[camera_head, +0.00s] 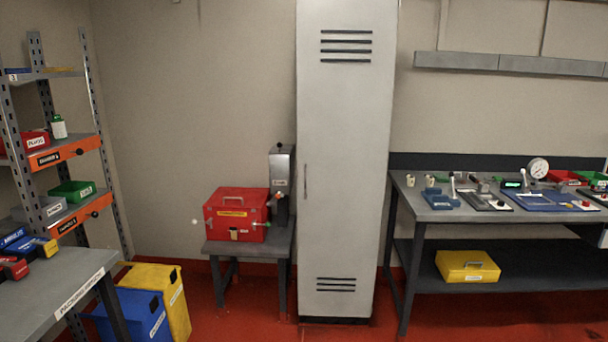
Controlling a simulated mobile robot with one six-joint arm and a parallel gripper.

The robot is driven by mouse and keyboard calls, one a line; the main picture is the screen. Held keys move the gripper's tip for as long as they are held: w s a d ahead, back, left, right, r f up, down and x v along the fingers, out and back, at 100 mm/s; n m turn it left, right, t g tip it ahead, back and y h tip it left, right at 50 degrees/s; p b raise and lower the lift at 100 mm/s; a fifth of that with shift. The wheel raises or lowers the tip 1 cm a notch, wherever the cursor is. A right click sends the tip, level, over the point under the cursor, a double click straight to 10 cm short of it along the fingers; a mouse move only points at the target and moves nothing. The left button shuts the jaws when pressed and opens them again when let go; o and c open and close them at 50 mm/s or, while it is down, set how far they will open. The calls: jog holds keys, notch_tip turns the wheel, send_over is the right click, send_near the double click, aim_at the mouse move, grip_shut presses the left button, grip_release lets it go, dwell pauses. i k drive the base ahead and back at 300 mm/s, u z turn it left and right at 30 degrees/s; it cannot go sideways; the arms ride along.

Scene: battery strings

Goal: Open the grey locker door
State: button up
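The grey locker (348,215) stands tall and upright against the back wall, near the middle of the head view. Its door looks shut, with slotted vents near the top and bottom. A slim vertical handle (306,182) sits on the left side of the door. The top of the locker is cut off by the picture edge. My gripper is not in view.
A low grey table (222,247) with a red box (237,208) stands just left of the locker. A workbench (425,216) stands to the right. Shelving (118,213), blue and yellow bins (176,305) and a packing table (45,292) are at left. Red floor (240,325) lies clear in front.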

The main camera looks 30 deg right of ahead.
aim_at(346, 51)
jog(key=i, duration=1.25)
jog(key=u, duration=0.35)
